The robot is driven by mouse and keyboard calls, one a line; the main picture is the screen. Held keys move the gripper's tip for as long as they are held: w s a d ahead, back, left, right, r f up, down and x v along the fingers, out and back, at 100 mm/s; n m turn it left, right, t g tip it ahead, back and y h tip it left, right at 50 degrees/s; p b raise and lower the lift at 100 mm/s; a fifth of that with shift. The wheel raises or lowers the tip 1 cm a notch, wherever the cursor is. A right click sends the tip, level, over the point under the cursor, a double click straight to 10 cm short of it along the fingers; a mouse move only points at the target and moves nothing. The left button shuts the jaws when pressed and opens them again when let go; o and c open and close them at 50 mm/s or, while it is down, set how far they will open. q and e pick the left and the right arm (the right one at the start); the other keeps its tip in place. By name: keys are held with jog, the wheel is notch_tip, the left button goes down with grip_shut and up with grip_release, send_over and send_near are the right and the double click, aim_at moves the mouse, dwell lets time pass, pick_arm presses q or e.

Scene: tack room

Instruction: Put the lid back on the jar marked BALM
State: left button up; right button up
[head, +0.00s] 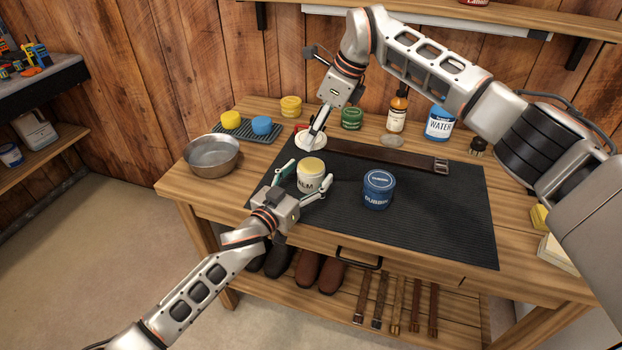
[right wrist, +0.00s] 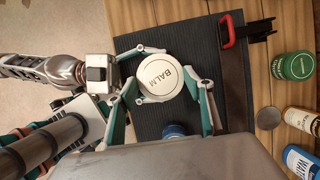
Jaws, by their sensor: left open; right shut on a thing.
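The cream jar marked BALM (head: 309,180) stands upright on the dark mat, uncovered, with its yellowish top showing in the head view. My left gripper (head: 306,177) is open, with its fingers on either side of the jar; whether they touch it I cannot tell. My right gripper (head: 312,140) is shut on the white round lid (head: 310,143). The lid's face reads BALM in the right wrist view (right wrist: 163,76). The lid appears apart from the jar and above it. In the right wrist view the lid hides the jar.
A blue DUBBIN jar (head: 378,190) stands right of the BALM jar on the mat (head: 440,220). A brown strap (head: 390,157) lies behind. A metal bowl (head: 211,158) is at left. A green tin (head: 352,118), bottle (head: 397,112) and WATER jar (head: 440,124) stand at back. The mat's front right is clear.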

pick_arm(q)
jog(key=c, duration=1.7)
pick_arm(e)
send_over(310, 165)
jog(key=d, duration=0.1)
jog(key=shift+s+d+f, duration=0.1)
jog(key=shift+f, duration=1.15)
jog(key=shift+s+d+f, duration=0.1)
jog(key=shift+f, duration=1.15)
jog(key=shift+f, duration=0.1)
jog(key=shift+f, duration=0.8)
jog(key=shift+f, duration=0.55)
